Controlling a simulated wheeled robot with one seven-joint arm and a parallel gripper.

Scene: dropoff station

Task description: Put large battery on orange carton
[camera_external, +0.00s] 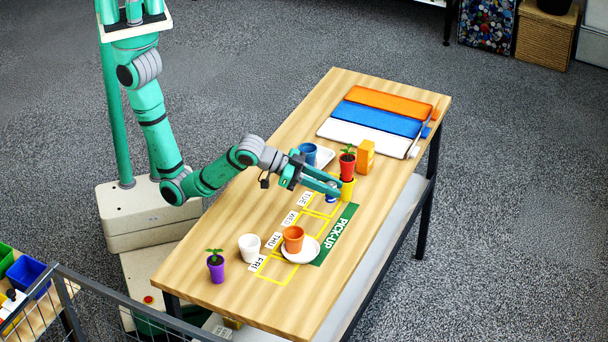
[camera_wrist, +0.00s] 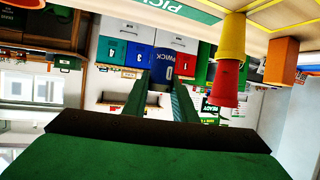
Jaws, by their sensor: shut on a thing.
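The orange carton (camera_external: 365,157) stands upright on the table behind and right of my gripper. It also shows in the wrist view (camera_wrist: 281,62), which looks upside down. My gripper (camera_external: 334,187) reaches low over the table beside a yellow pot, its fingers pointing right. It is shut on a small blue-and-white thing (camera_external: 331,198), which looks like the large battery, mostly hidden by the fingers. In the wrist view a blue shape with white lettering (camera_wrist: 164,63) shows between the fingertips; I cannot tell clearly whether it is the battery or background.
A blue cup (camera_external: 308,152) stands behind my gripper. An orange pot on a saucer (camera_external: 301,256), white cup (camera_external: 249,247) and purple pot (camera_external: 216,270) stand nearer.

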